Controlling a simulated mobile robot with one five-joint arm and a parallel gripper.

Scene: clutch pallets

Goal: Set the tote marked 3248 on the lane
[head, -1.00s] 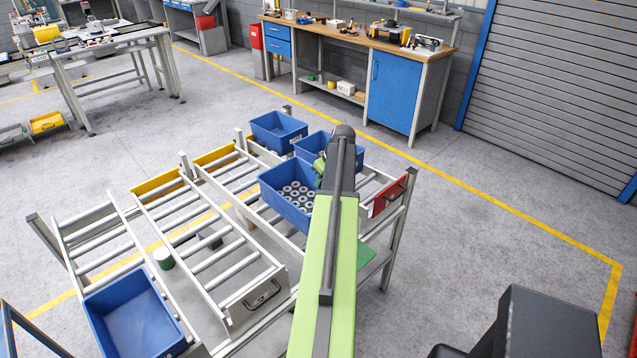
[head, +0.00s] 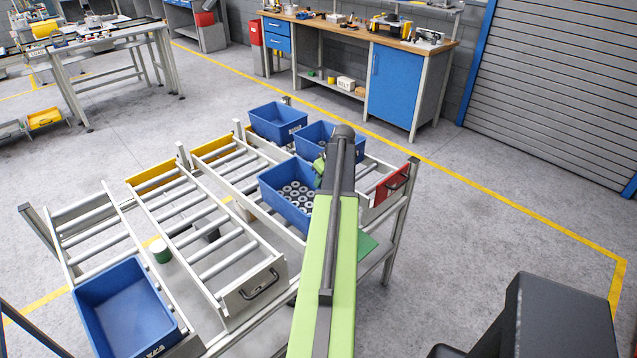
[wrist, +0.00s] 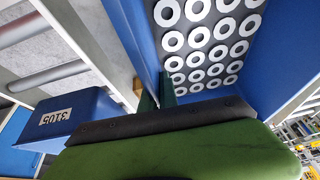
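A blue tote (head: 283,207) full of grey ring-shaped parts hangs at my gripper (head: 320,167), over the right part of the roller rack. In the wrist view, the green fingers of my gripper (wrist: 157,95) close on the wall of this tote (wrist: 264,85); its rings fill the upper right. Its label is hidden, so I cannot read 3248 on it. Another blue tote (wrist: 85,112) in the wrist view has an upside-down label that looks like 3105.
Two blue totes, one at the back (head: 277,123) and one partly behind my arm (head: 313,137), stand on the right lanes. An empty-looking blue tote (head: 125,305) stands at the left lane's near end. A green cylinder (head: 160,250) is between lanes. A red handled plate (head: 391,187) is at right.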

